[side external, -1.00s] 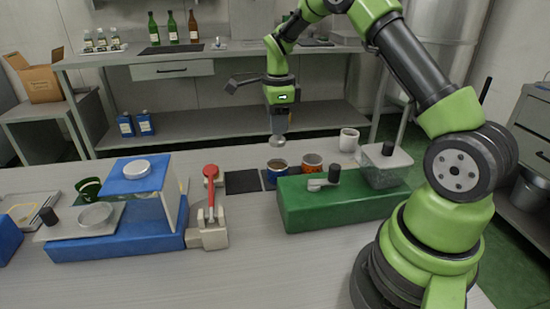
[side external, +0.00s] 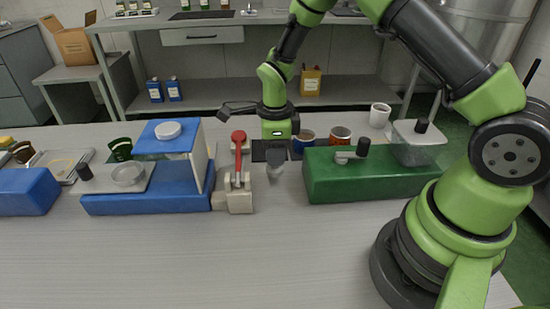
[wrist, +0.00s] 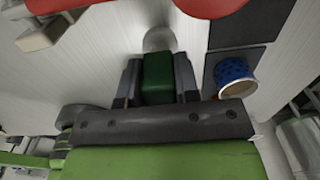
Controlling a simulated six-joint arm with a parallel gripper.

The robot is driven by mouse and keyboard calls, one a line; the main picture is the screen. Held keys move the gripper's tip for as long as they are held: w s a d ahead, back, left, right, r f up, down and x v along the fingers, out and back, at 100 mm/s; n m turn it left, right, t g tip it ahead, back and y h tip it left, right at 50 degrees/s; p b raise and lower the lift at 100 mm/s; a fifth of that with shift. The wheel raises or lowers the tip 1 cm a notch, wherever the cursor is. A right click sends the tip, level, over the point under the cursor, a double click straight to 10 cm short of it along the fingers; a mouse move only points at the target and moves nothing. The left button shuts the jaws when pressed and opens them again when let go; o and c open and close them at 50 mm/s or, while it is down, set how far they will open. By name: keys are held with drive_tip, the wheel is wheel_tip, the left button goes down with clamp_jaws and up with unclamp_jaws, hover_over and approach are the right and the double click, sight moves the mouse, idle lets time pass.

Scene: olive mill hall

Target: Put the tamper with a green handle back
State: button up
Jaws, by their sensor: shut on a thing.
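My gripper (side external: 277,150) is shut on the green handle of the tamper. In the wrist view my gripper (wrist: 158,84) has a finger on each side of the tamper (wrist: 158,70), whose round pale metal base points away from the jaws. In the side view the tamper's grey base (side external: 276,171) hangs below my gripper, between the beige block and the green machine. The handle is mostly hidden there. I cannot tell whether the base touches the table.
A beige block with a red lever (side external: 234,199) stands left. Dark mats (side external: 261,147), a blue cup (side external: 303,142) and an orange cup (side external: 340,137) lie behind. A green machine (side external: 380,180) is right, a blue one (side external: 140,201) left. The front table is clear.

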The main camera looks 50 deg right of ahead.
drive_tip(key=shift+f, duration=1)
drive_tip(key=shift+f, duration=0.1)
drive_tip(key=o, duration=0.9)
wheel_tip(320, 180, up, 12)
drive_tip(key=shift+r, duration=0.2)
drive_tip(key=s+a+r+n+t+y, duration=0.1)
drive_tip(key=s+a+r+n+t, duration=0.1)
drive_tip(key=s+r+n, duration=0.5)
drive_tip(key=s+a+r+n+t+y, duration=0.1)
drive_tip(key=s+a+r+n+t, duration=0.1)
drive_tip(key=s+r+n+t, duration=0.3)
drive_tip(key=s+r+n, duration=0.3)
drive_tip(key=s+n, duration=0.4)
drive_tip(key=n, duration=0.4)
drive_tip(key=shift+s, duration=0.3)
